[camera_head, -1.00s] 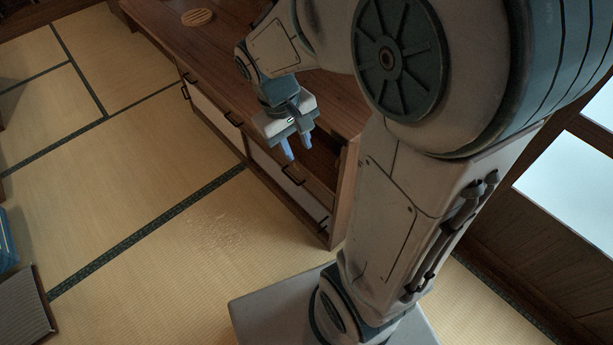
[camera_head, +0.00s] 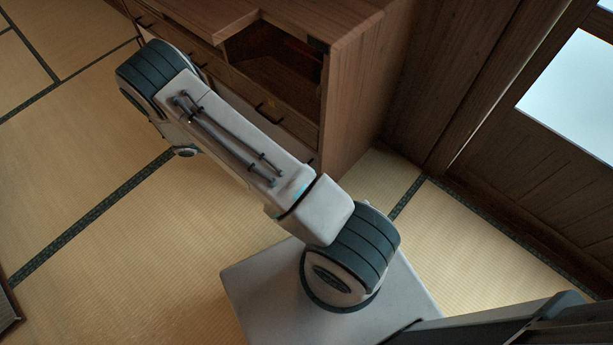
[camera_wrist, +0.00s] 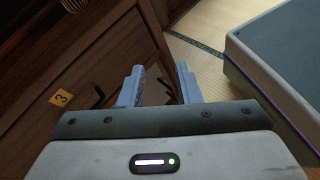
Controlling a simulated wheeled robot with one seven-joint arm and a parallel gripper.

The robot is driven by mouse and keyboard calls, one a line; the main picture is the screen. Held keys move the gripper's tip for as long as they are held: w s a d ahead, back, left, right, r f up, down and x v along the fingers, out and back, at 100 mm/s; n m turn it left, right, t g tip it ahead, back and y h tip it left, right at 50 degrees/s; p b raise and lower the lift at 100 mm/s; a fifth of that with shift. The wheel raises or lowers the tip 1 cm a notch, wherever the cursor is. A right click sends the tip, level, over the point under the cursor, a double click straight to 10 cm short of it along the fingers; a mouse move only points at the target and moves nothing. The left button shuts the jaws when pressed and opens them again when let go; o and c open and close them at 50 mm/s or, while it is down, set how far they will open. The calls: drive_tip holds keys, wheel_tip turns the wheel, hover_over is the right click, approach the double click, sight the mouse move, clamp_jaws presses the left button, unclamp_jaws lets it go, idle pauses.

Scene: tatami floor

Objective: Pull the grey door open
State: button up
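The wooden cabinet (camera_head: 355,110) stands at the upper middle of the head view, with dark drawer handles along its front. A strip of pale grey panel (camera_head: 264,124), which looks like the grey door, shows below the drawers. My arm hides most of it. In the wrist view my gripper (camera_wrist: 160,70) is open, its two blue-grey fingers apart and nothing seen held. A brown wooden front (camera_wrist: 85,75) lies beyond and left of the fingers. A dark handle (camera_wrist: 99,96) shows left of them. I cannot tell which panel the fingers face. The head view does not show my gripper.
An open compartment (camera_head: 270,75) shows in the cabinet's upper right. A yellow label marked 3 (camera_wrist: 61,98) is on the wooden front in the wrist view. A wooden wall with a pale window (camera_head: 575,95) stands at right. Tatami floor (camera_head: 90,200) is clear at left.

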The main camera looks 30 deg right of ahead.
wheel_tip(320, 180, down, 26)
drive_tip(key=s+d+n+t+h+b, duration=0.1)
drive_tip(key=s+n+t+h+b, duration=0.1)
drive_tip(key=n+t+h+b, duration=0.5)
drive_tip(key=w+d+y+b, duration=0.1)
drive_tip(key=d+y+b, duration=0.1)
drive_tip(key=d, duration=1.2)
drive_tip(key=shift+w+n+g+b, duration=0.35)
drive_tip(key=shift+n+g+b, duration=0.05)
drive_tip(key=shift+a, duration=0.1)
clamp_jaws()
